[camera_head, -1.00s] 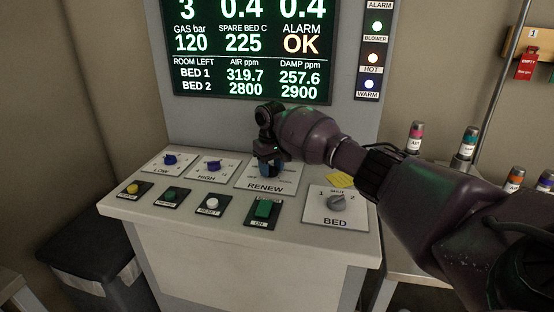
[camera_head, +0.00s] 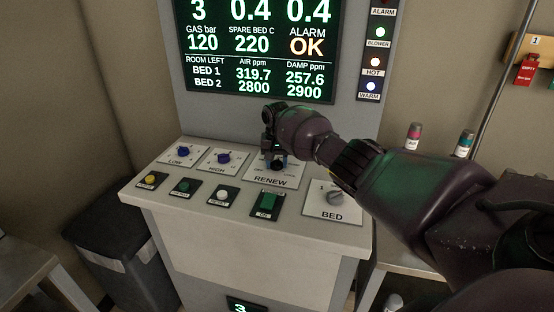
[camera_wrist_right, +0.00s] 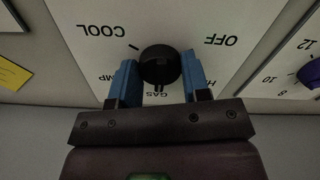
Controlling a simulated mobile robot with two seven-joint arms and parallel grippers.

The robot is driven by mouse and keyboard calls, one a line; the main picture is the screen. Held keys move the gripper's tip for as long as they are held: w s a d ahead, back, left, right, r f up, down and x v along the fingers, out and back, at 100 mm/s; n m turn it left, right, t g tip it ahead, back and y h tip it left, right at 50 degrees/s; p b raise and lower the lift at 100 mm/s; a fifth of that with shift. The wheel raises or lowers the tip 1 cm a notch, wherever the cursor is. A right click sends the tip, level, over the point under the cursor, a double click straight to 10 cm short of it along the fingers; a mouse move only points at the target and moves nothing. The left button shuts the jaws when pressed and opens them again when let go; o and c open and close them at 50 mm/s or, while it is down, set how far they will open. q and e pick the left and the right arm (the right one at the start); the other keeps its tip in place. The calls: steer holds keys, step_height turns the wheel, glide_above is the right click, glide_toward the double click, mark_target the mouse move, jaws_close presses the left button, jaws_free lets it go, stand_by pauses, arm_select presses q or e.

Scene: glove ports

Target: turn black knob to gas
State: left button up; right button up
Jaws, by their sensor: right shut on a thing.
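The black knob (camera_wrist_right: 160,65) stands on a white plate marked OFF, COOL and GAS in the right wrist view, where the lettering is upside down. My right gripper (camera_wrist_right: 160,78) is shut on it, with a blue finger on each side. The GAS label lies just below the knob in that view, partly covered. Which way the knob points is hard to tell. In the head view my right gripper (camera_head: 277,161) reaches down onto the RENEW plate (camera_head: 268,181) and hides most of the knob. My left gripper is not in view.
Blue LOW (camera_head: 186,149) and HIGH (camera_head: 223,158) knobs are to the left. Several push buttons line the front, including a green switch (camera_head: 268,203). The grey BED knob (camera_head: 335,198) is right, below my arm. A display (camera_head: 255,50) stands behind.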

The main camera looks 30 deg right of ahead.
mark_target(277, 161)
stand_by(0.3)
steer(key=o, duration=0.8)
steer(key=shift+o, duration=0.6)
step_height(277, 161, up, 11)
steer(key=p, duration=0.1)
steer(key=shift+f, duration=0.1)
